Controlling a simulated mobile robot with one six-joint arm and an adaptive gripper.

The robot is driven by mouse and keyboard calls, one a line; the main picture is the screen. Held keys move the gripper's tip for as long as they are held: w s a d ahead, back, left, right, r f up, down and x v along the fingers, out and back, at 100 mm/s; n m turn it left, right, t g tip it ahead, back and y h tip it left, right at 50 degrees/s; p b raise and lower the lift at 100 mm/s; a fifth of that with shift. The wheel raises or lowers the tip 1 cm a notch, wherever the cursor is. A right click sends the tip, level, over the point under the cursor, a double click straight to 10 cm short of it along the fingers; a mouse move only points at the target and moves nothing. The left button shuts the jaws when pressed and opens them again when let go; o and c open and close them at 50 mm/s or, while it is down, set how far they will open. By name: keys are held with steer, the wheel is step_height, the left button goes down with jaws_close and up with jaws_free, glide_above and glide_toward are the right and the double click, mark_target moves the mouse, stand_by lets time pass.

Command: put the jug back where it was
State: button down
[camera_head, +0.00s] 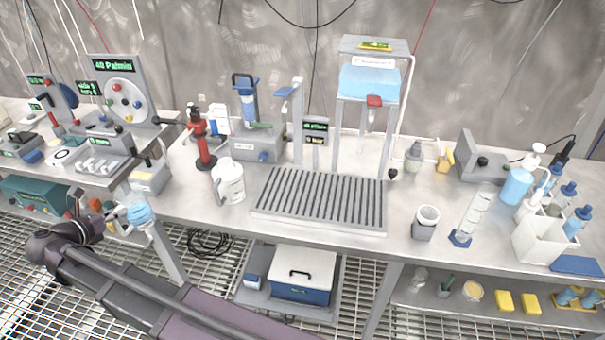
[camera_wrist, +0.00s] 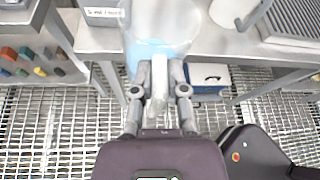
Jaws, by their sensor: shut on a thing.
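My gripper (camera_wrist: 160,82) is shut on the handle of a clear jug (camera_wrist: 165,35) with pale blue liquid in it. In the head view, my gripper (camera_head: 120,215) and the jug (camera_head: 140,213) are at the lower left, by the bench's front edge. The jug looks about upright; I cannot tell its exact height against the bench top. A white jug-like container (camera_head: 230,183) with a handle stands on the bench, left of the slatted drain rack (camera_head: 320,229).
A red stand (camera_head: 202,140) is behind the white container. A grey cup (camera_head: 425,222) and a measuring cylinder (camera_head: 473,215) stand right of the rack. A water tank (camera_head: 370,82) stands at the back.

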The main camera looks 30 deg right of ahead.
step_height(320, 180, up, 10)
steer(key=p, duration=1)
steer(key=shift+r, duration=0.25)
steer(key=shift+s, duration=0.1)
